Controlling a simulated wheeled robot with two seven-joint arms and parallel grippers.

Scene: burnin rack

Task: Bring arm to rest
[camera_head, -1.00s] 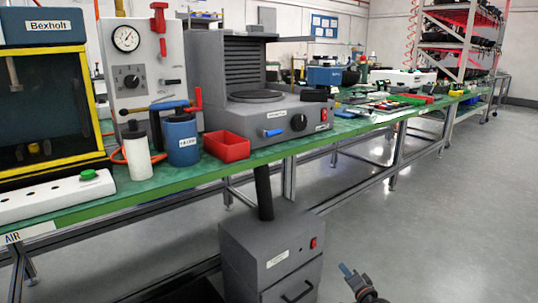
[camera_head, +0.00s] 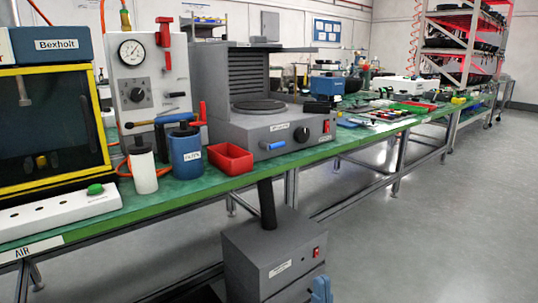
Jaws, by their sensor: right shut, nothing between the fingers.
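Only a small light-blue part of my right gripper (camera_head: 322,290) shows, at the bottom edge of the head view. It is in front of the lower right corner of the grey floor cabinet, below the bench. It is shut with nothing in it; the rest of it is cut off by the frame. My left gripper is not in view.
The green bench (camera_head: 240,183) runs from the left front to the far right. It bears a yellow-framed chamber (camera_head: 107,110), a gauge panel (camera_head: 150,75), white and blue bottles, a red bin (camera_head: 230,159) and a grey machine (camera_head: 270,128). The grey cabinet (camera_head: 275,260) stands below. Open floor (camera_head: 430,240) lies right.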

